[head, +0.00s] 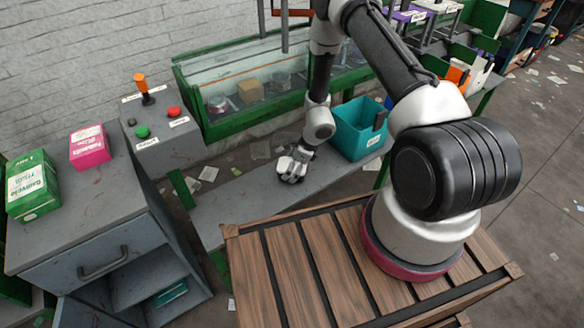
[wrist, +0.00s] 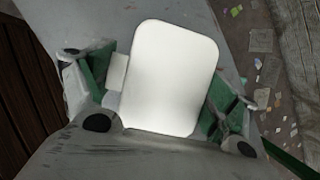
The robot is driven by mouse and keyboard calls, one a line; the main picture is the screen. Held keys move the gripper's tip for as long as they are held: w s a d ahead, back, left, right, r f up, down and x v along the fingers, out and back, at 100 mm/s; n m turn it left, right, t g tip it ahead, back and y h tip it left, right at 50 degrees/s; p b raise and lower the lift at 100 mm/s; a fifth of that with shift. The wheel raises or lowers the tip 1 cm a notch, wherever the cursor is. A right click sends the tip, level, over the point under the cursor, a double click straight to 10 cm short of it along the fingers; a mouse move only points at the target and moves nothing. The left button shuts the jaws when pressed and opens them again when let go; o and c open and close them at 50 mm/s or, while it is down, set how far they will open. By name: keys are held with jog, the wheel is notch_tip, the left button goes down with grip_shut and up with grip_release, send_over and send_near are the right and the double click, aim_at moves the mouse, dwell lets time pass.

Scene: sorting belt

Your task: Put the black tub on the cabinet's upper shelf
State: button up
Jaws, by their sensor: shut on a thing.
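My gripper (head: 292,165) is low over the grey bench in the head view. In the wrist view its green-padded fingers (wrist: 160,95) are closed on both sides of a white-topped thing (wrist: 172,75), a rounded rectangle seen from above. The sides of this thing are hidden, so I cannot tell whether it is the black tub. No other black tub is clear in view. The grey cabinet (head: 85,230) stands at the left, with a handled drawer (head: 102,263) above an open compartment with shelves (head: 135,288).
A green box (head: 32,185) and a pink box (head: 90,147) stand on the cabinet top. A control box (head: 160,130) with buttons and a lever stands behind. A teal bin (head: 358,130) is right of my gripper. The green-framed belt (head: 215,125) runs behind. The bench (head: 240,197) is clear at left.

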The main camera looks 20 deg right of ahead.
jog(key=shift+f, duration=0.1)
jog(key=o, duration=0.6)
jog(key=s+d+r+n, duration=0.2)
jog(key=r+n, duration=0.2)
jog(key=r, duration=0.9)
jog(key=s+d+r+n+y, duration=0.15)
jog(key=r+n, duration=0.25)
jog(key=r, duration=0.9)
jog(key=s+d+r+n+h, duration=0.1)
jog(key=s+r+n, duration=0.25)
jog(key=r, duration=1.05)
jog(key=s+d+r+n+h, duration=0.1)
jog(key=s+d+r+n, duration=0.2)
jog(key=s, duration=0.4)
jog(key=s+d+r+n+t+h, duration=0.1)
jog(key=s+d+r+n+h, duration=0.1)
jog(key=s+d+r+n, duration=0.2)
jog(key=s+d+r+n+t+h, duration=0.1)
jog(key=s+d+r+n, duration=0.2)
jog(key=s+r+n, duration=0.2)
jog(key=shift+s+d+r+h, duration=0.1)
jog(key=shift+s+r, duration=0.5)
jog(key=shift+s, duration=0.25)
jog(key=shift+s+d+r+h, duration=0.15)
jog(key=shift+s+r, duration=0.4)
jog(key=shift+s, duration=0.3)
jog(key=shift+s+d+r, duration=0.1)
jog(key=shift+s+r, duration=0.5)
jog(key=shift+s, duration=0.25)
